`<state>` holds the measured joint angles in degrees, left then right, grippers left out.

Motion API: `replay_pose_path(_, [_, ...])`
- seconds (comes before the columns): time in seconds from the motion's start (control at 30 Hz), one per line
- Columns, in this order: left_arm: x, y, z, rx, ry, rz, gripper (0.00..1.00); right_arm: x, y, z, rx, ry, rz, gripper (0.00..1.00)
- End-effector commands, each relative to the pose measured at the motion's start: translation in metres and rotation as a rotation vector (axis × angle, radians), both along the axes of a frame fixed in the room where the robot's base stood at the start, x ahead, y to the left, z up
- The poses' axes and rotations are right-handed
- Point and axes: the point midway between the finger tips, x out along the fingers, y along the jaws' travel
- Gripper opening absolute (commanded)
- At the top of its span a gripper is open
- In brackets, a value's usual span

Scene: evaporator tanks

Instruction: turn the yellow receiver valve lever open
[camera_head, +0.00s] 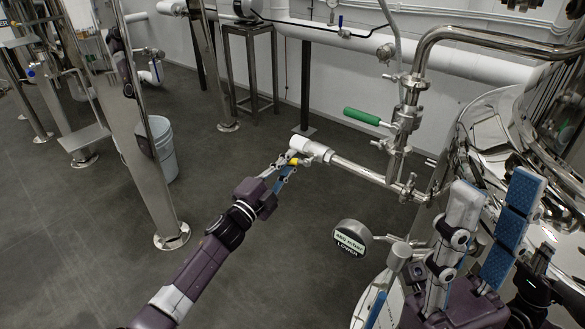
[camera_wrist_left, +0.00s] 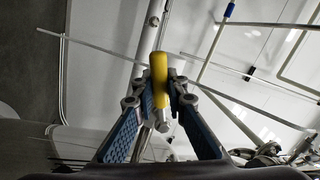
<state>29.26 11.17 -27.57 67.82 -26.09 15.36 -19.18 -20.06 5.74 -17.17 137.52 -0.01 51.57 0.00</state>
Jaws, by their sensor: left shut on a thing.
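The yellow receiver valve lever (camera_head: 294,161) shows as a small yellow piece at the end of a horizontal steel pipe with a white fitting (camera_head: 314,149). My left gripper (camera_head: 289,166) is shut on it. In the left wrist view the lever (camera_wrist_left: 159,82) stands upright between the blue-padded fingertips (camera_wrist_left: 160,98), its tip extending past them. A steel valve part (camera_wrist_left: 163,127) shows below it. Much of the lever is hidden by the fingers in the head view. My right gripper (camera_head: 488,205) is at the lower right, with its blue-padded fingers apart and nothing visible between them.
A green-handled valve (camera_head: 367,117) sits on the upright pipe behind. A shiny steel tank (camera_head: 500,130) fills the right. A steel post (camera_head: 142,140) and white bucket (camera_head: 160,150) stand left. The floor between is clear.

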Motion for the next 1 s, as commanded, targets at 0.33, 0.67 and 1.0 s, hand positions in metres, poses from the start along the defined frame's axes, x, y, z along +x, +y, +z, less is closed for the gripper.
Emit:
replay_pose_path(0.33, [0.003,0.004,0.016,0.210,-0.153,0.001,0.00,0.000,0.000,-0.003,0.000,0.000,0.000,0.40])
replay_pose_path(0.67, [0.003,0.004,0.022,0.301,-0.219,0.002,0.00,0.000,0.000,-0.004,0.000,0.000,0.001,0.40])
replay_pose_path(1.0, [0.003,0.004,0.024,0.315,-0.230,0.001,0.00,0.000,0.000,-0.004,0.000,0.000,0.001,0.40])
